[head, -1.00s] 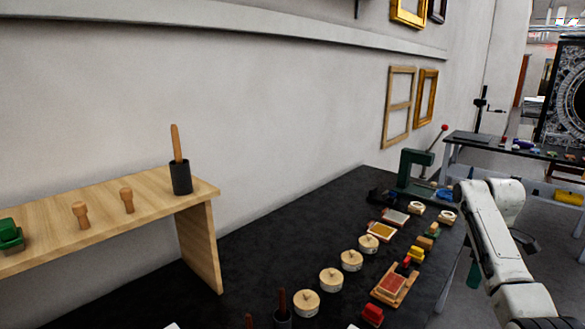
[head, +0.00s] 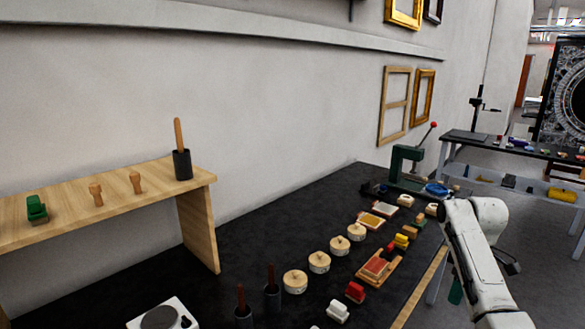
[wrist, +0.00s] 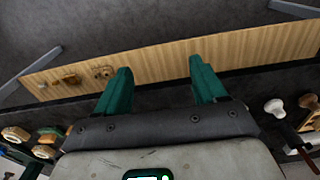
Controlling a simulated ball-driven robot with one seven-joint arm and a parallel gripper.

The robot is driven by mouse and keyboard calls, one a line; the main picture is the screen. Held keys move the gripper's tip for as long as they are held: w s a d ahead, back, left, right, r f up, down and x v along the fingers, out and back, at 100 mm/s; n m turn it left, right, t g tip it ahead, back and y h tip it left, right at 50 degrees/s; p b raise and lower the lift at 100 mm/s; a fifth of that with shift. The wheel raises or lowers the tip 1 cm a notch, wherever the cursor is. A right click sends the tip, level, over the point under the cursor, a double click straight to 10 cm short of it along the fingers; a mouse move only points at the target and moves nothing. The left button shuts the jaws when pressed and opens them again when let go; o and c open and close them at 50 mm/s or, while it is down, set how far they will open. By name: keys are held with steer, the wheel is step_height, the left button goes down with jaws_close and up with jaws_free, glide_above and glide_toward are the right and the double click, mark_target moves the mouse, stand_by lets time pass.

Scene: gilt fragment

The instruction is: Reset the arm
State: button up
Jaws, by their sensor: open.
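My gripper (wrist: 160,88) shows in the wrist view, with two green fingers spread apart and nothing between them. Below it are the pale wooden front edge (wrist: 250,52) of the black bench and the dark floor. In the head view my white arm (head: 475,255) reaches up at the right, beside the bench's front edge. A green fingertip (head: 456,291) shows low beside the arm; the rest of the gripper is hidden there.
The black bench (head: 240,225) carries several round wooden tins (head: 319,262), a wooden tray (head: 378,268), a red block (head: 355,292) and a green press (head: 404,165). A wooden shelf (head: 130,185) stands at left. Open floor lies right of the bench.

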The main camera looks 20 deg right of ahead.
steer(key=s+a+f+m, duration=0.1)
steer(key=s+a+f, duration=0.1)
steer(key=a+f, duration=0.75)
steer(key=s+a+f+m, duration=0.15)
steer(key=a+f, duration=0.35)
steer(key=a, duration=0.9)
steer(key=s+a+m, duration=0.1)
steer(key=s+a, duration=0.4)
steer(key=s, duration=0.6)
steer(key=s+a+m, duration=0.1)
steer(key=s+a, duration=0.5)
steer(key=s, duration=0.6)
steer(key=shift+a+f+t, duration=0.3)
steer(key=shift+t, duration=0.1)
